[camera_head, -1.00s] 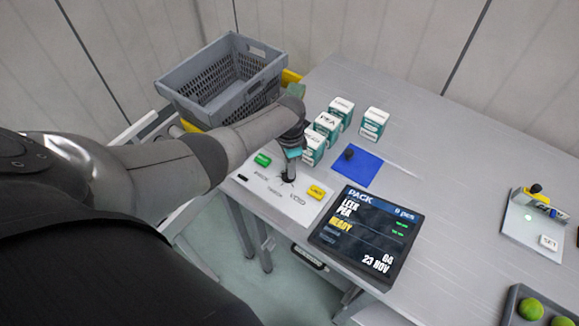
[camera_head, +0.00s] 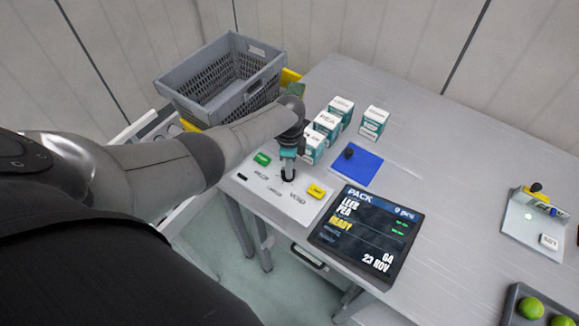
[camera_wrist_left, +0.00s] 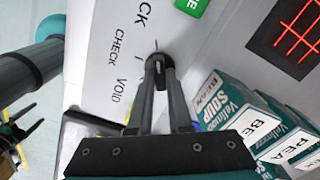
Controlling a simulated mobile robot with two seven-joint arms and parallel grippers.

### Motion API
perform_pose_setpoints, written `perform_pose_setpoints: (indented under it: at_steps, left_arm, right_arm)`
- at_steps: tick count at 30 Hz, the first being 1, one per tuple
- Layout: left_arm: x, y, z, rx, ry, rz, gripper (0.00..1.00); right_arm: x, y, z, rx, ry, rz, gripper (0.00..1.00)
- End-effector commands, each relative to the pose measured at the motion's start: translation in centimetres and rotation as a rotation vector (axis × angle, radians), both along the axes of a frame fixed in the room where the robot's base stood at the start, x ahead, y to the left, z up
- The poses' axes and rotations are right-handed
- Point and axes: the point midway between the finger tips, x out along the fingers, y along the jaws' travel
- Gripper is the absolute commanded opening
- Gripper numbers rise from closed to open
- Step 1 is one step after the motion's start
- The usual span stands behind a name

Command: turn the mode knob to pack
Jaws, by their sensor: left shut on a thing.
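The mode knob (camera_wrist_left: 159,61) is small and black and stands on the white control panel (camera_head: 267,198). My left gripper (camera_wrist_left: 160,68) points down at the panel, its two fingers shut on the knob; it also shows in the head view (camera_head: 288,177). In the wrist view the printed labels CHECK and VOID and part of another ending in CK lie left of the knob. A thin dark line runs from the knob towards the top of that picture, near the CK label. The display (camera_head: 365,235) reads PACK at its top and READY in yellow.
A green button (camera_head: 262,159) and a yellow button (camera_head: 316,191) flank the gripper on the panel. Several white-and-teal boxes (camera_head: 341,107) and a blue mat (camera_head: 356,165) stand close behind. A grey crate (camera_head: 225,80) is at the back left.

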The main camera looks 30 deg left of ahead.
Motion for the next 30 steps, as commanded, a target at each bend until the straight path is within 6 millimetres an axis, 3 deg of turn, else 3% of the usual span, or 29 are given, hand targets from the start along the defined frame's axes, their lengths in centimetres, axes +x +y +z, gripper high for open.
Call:
perform_pose_setpoints:
  at_steps: [8,9,16,25,30]
  left_arm:
    - [0.1,-0.1,0.1,-0.001,-0.002,-0.004,0.0]
    - [0.1,-0.1,0.1,-0.001,-0.003,-0.004,0.22]
    - [0.0,-0.1,0.0,0.0,-0.001,-0.002,0.47]
    - [0.0,0.0,0.2,0.0,-0.001,-0.002,0.47]
    - [0.1,0.0,1.8,0.0,-0.002,-0.002,0.47]
  right_arm:
    - [0.0,0.0,0.0,0.0,0.0,0.0,1.0]
    - [0.0,0.0,0.0,0.0,0.0,0.0,1.0]
    - [0.0,0.0,0.0,0.0,0.0,0.0,1.0]
    - [0.0,0.0,0.1,0.0,0.0,0.0,1.0]
    - [0.0,0.0,0.8,0.0,0.0,0.0,1.0]
